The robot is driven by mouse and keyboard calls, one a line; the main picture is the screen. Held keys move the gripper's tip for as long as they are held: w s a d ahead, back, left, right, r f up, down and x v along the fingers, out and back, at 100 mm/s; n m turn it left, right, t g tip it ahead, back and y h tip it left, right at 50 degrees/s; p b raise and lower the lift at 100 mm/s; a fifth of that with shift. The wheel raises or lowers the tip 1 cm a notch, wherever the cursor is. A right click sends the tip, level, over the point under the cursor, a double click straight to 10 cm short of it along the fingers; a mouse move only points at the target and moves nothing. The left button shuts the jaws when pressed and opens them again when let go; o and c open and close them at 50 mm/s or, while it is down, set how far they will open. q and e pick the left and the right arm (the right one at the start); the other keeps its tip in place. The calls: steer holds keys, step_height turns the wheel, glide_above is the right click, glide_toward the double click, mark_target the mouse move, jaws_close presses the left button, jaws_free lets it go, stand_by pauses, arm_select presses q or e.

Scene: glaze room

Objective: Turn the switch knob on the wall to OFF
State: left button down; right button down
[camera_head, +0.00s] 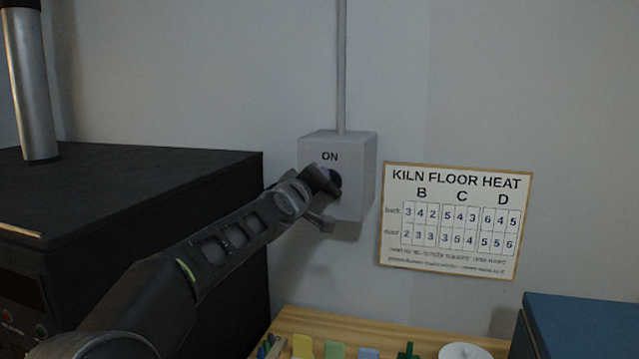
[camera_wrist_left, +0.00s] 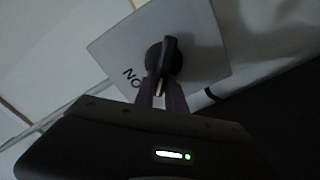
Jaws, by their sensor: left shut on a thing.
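The grey switch box (camera_head: 362,170) is on the wall at the centre of the head view, with ON printed above its knob. The black knob (camera_wrist_left: 169,58) shows clearly in the left wrist view, on the face of the box (camera_wrist_left: 211,55). A pale mark on the knob's bar points to one side of the ON letters, not straight at them. My left gripper (camera_wrist_left: 163,88) is shut on the knob's bar; in the head view it (camera_head: 325,190) covers most of the knob. No OFF label is visible. My right gripper is not in view.
A conduit (camera_head: 341,65) rises from the box. A KILN FLOOR HEAT sign (camera_head: 455,220) hangs to its right. A black kiln-like cabinet (camera_head: 130,172) stands at left. Below are a wooden shelf (camera_head: 300,322) with small coloured pieces and a blue-topped thing (camera_head: 585,325).

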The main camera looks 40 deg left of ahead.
arm_select(q)
steer(key=n, duration=0.2)
steer(key=f+n+b, duration=0.1)
steer(key=n, duration=0.2)
steer(key=n+b, duration=0.1)
steer(key=n, duration=0.2)
steer(key=shift+s+a+f, duration=0.1)
steer(key=shift+a+f, duration=0.2)
steer(key=shift+n, duration=0.3)
steer(key=c, duration=1.4)
jaws_free()
steer(key=v, duration=0.7)
steer(key=shift+s+d+b, duration=0.15)
steer(key=shift+s+b, duration=0.15)
steer(key=shift+s, duration=0.1)
